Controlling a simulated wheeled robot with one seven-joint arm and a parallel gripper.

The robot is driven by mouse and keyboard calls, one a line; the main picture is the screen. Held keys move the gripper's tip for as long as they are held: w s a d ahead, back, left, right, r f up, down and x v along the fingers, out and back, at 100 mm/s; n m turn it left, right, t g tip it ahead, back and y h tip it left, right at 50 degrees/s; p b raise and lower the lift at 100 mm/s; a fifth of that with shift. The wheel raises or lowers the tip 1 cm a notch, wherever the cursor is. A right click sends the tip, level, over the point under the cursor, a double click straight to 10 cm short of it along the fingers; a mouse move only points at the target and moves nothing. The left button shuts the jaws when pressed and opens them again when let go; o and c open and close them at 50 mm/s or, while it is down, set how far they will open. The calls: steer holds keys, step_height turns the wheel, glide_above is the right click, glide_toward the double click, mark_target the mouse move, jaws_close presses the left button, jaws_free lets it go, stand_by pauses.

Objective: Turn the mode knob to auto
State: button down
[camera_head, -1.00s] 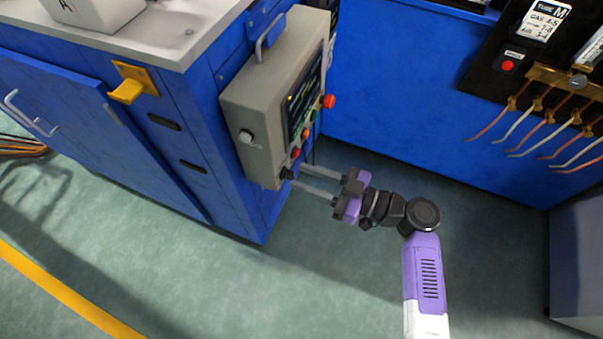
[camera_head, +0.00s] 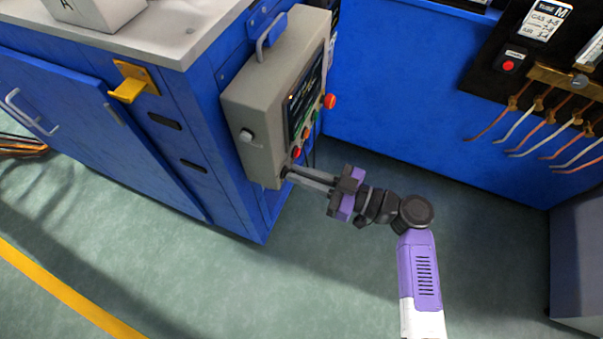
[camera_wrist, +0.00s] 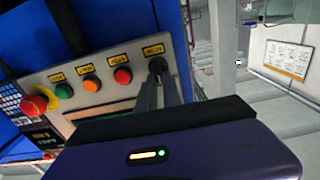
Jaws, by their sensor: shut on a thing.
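The grey control box (camera_head: 258,115) hangs on the side of the blue cabinet, with its screen and buttons facing right. The black mode knob (camera_wrist: 157,66) is at the end of the button row in the wrist view, below a small yellow label whose text I cannot read for certain. It also shows at the box's lower corner in the head view (camera_head: 285,172). My gripper (camera_head: 290,173) reaches in from the right with its two fingers close together and shut on the knob. In the wrist view the fingers (camera_wrist: 158,84) cover part of the knob, and its pointer direction is hidden.
Red (camera_wrist: 123,76), orange (camera_wrist: 91,84) and green (camera_wrist: 64,91) buttons sit beside the knob, with a red emergency stop (camera_wrist: 36,104) beyond. Copper-coloured hooked tubes (camera_head: 530,125) hang on a rack at the right. The green floor around my arm is clear.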

steer(key=shift+w+d+f+m, duration=0.1)
steer(key=shift+w+m, duration=0.05)
steer(key=shift+m, duration=1.3)
steer(key=shift+w+f+m, duration=0.1)
steer(key=shift+m, duration=1.3)
steer(key=shift+w+d+f+m, duration=0.1)
steer(key=shift+w+m, duration=0.05)
steer(key=shift+m, duration=1.3)
steer(key=c, duration=1.5)
jaws_free()
steer(key=shift+r, duration=0.1)
steer(key=v, duration=0.7)
steer(key=shift+s+d, duration=0.15)
steer(key=shift+d, duration=0.2)
